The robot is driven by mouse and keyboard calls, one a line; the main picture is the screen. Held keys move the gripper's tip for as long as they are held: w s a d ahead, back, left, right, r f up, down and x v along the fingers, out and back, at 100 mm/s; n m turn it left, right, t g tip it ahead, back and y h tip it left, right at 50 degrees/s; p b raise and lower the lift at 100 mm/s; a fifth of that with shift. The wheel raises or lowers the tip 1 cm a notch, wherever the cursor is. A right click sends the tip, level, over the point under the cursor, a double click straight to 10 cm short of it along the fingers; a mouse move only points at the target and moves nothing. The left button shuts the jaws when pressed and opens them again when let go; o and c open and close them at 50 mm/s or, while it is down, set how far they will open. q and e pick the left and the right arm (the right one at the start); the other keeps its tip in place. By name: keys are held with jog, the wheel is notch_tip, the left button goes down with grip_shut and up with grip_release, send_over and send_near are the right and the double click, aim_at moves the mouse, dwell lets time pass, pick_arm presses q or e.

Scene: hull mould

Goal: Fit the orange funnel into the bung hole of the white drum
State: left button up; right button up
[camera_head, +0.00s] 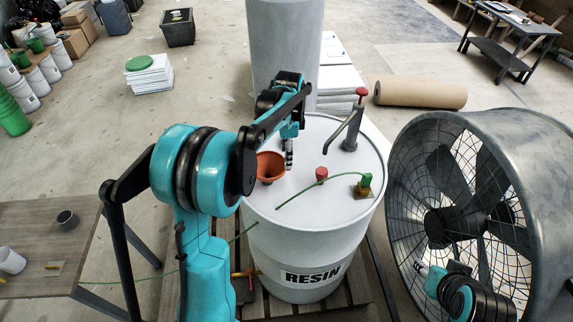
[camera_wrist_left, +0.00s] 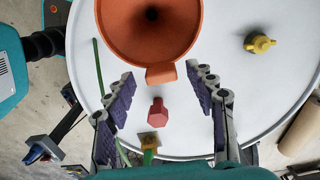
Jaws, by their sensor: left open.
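The orange funnel (camera_head: 270,167) is at the left part of the white drum's (camera_head: 310,235) top, mouth up. I cannot tell whether its spout is in a hole; no open bung hole shows. In the left wrist view the funnel (camera_wrist_left: 150,28) is at the top, its tab pointing toward my left gripper (camera_wrist_left: 160,75). That gripper is open, with the tab near its fingertips and nothing clamped. In the head view my left gripper (camera_head: 289,155) is just right of the funnel. My right gripper (camera_head: 422,268) is at lower right before the fan; its jaw state is unclear.
A red plug (camera_head: 321,173), a green-handled brass fitting (camera_head: 364,186) and a hand pump (camera_head: 350,138) stand on the drum top. A yellow fitting (camera_wrist_left: 259,43) shows in the wrist view. A large fan (camera_head: 480,200) stands right.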

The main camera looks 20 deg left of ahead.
pick_arm(q)
jog(key=shift+r, duration=1.35)
jog(key=shift+s+d+f+b, duration=0.1)
jog(key=shift+s+d+b, duration=0.2)
jog(key=shift+s+b, duration=0.15)
jog(key=s+d+f+n+t+b, duration=0.3)
jog(key=s+f+b, duration=0.4)
jog(key=s, duration=0.3)
jog(key=s+d+f+n+t+b, duration=0.4)
jog(key=s+d+f+n+b, duration=0.2)
jog(key=s, duration=0.5)
jog(key=n+b, duration=0.1)
jog(key=n, duration=0.1)
jog(key=shift+s+f+n, duration=0.25)
jog(key=shift+f+n, duration=0.05)
jog(key=shift+f, duration=0.05)
